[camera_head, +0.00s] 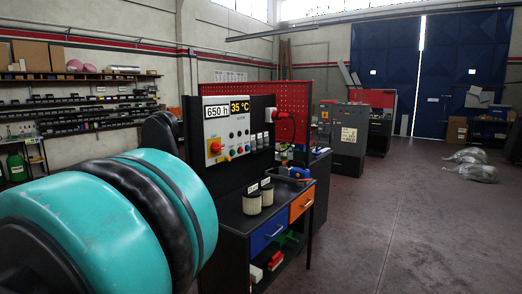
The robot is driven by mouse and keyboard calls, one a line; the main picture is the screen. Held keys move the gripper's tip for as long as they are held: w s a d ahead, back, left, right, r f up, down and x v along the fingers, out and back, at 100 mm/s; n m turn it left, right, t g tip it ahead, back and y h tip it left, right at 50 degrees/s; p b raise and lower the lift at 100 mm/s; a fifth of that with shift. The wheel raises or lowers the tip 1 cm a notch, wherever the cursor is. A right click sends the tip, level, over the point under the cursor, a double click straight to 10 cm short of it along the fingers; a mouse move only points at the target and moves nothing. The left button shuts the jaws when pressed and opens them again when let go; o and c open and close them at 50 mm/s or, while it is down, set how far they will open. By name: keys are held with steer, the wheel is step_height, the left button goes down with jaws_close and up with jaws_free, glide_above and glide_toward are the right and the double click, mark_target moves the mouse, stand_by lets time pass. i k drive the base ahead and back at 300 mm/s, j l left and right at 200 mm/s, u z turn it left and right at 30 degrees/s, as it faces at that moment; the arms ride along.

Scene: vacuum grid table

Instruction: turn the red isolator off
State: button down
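The red isolator (215,147) is a red rotary knob on a yellow plate, low on the left of a pale control panel (228,126). The panel is fixed to a black upright board above a workbench. Its exact handle angle is too small to tell. A large teal and black rounded link of my arm fills the left foreground and reaches close to the panel's left side in the picture. My gripper is not in view.
The workbench (240,222) has a blue and an orange drawer. Two pale canisters (252,201) and a blue tool (299,172) stand on it. A red plug (283,116) with a cable is right of the panel.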

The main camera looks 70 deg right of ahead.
mark_target(215, 147)
steer(key=z, duration=2)
